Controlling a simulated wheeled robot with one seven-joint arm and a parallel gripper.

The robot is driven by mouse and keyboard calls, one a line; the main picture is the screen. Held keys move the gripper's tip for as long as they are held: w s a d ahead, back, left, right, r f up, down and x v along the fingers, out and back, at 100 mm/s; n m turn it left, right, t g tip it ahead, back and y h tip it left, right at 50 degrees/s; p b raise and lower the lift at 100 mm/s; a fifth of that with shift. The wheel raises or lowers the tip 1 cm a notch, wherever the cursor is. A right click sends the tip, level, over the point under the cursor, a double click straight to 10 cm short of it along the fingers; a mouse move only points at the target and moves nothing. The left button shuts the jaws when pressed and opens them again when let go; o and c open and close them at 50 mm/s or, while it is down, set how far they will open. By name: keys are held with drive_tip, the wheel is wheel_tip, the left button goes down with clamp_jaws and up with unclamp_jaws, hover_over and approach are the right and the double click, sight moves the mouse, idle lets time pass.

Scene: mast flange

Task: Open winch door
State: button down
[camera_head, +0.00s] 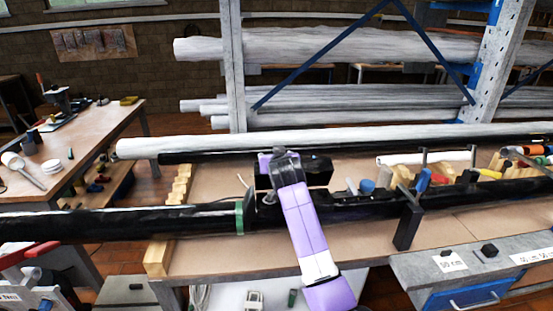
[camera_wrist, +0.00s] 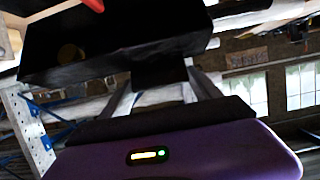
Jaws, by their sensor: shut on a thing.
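The black mast (camera_head: 150,222) lies across the workbench, with a green band (camera_head: 240,217) near its middle. A black, box-like piece (camera_head: 319,170), which looks like the winch door, stands above the mast just right of the green band. My purple arm reaches up from the front, and my gripper (camera_head: 283,163) is at this piece, hiding part of it. In the wrist view the large black piece (camera_wrist: 115,45) fills the upper left. My gripper (camera_wrist: 160,78) is shut on a dark part of it between its two grey fingers. How far the door stands open is hard to tell.
A long white tube (camera_head: 330,138) lies behind the mast. Clamps (camera_head: 408,225) and small tools stand along the mast at the right. A side table (camera_head: 85,150) is at the left, and a grey counter with a blue drawer (camera_head: 468,296) is at the front right.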

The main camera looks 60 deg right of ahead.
drive_tip(key=shift+w+d+r+g+y+p, duration=0.35)
drive_tip(key=shift+w+d+y+p, duration=0.15)
drive_tip(key=shift+w+d, duration=0.1)
drive_tip(key=shift+w+d+r+g+y+p, duration=0.25)
drive_tip(key=shift+w+d+r+y+p, duration=0.15)
drive_tip(key=shift+w+d+p, duration=0.15)
drive_tip(key=shift+w+d+f+g+y+p, duration=0.3)
drive_tip(key=shift+w+d+g+y+p, duration=0.15)
drive_tip(key=shift+d, duration=0.2)
drive_tip(key=shift+c, duration=1.1)
unclamp_jaws()
drive_tip(key=shift+o, duration=0.5)
drive_tip(key=shift+f, duration=0.25)
drive_tip(key=shift+s+a, duration=0.1)
drive_tip(key=shift+s, duration=0.05)
drive_tip(key=shift+s+a+r, duration=0.15)
drive_tip(key=shift+a, duration=0.1)
drive_tip(key=shift+b+v, duration=1)
drive_tip(key=shift+v, duration=2.45)
